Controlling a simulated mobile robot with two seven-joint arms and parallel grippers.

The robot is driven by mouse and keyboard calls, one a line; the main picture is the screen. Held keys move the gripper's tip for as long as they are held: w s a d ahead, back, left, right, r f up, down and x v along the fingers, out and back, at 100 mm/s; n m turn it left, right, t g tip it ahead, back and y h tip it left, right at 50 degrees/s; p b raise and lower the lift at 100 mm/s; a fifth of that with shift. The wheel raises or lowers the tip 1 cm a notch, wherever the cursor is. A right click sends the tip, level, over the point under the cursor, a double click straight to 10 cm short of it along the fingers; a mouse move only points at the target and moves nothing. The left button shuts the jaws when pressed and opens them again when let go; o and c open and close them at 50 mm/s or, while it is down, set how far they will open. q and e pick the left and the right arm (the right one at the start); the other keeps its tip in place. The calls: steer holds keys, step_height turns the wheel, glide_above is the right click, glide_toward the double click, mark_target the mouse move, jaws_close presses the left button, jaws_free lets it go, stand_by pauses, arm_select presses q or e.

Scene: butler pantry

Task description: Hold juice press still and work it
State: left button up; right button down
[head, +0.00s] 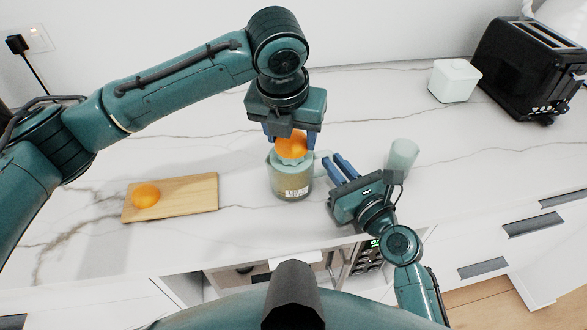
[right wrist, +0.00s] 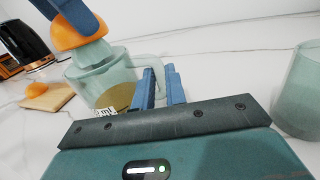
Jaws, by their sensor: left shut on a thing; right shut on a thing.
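The juice press (head: 291,183) is a pale green glass jug with a reamer top and a side handle (right wrist: 150,66), upright on the counter. My left gripper (head: 291,137) comes from above and is shut on an orange half (head: 291,146), which sits on the reamer. In the right wrist view the orange half (right wrist: 78,33) covers the cone's top. My right gripper (head: 334,163) is at the jug's right side, shut on the handle; its blue fingers (right wrist: 162,88) show close together there. The exact finger contact is partly hidden.
A wooden board (head: 190,193) with another orange half (head: 146,195) lies at the left. A pale green glass (head: 404,156) stands right of my right gripper. A white canister (head: 455,80) and a black toaster (head: 531,66) stand at the back right. The counter behind the press is clear.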

arm_select(q)
steer(key=n+y, duration=0.1)
steer(key=n, duration=0.2)
steer(key=shift+f, duration=0.15)
steer(key=shift+r, duration=3.1)
arm_select(e)
steer(key=c, duration=1.4)
jaws_free()
steer(key=shift+o, duration=0.2)
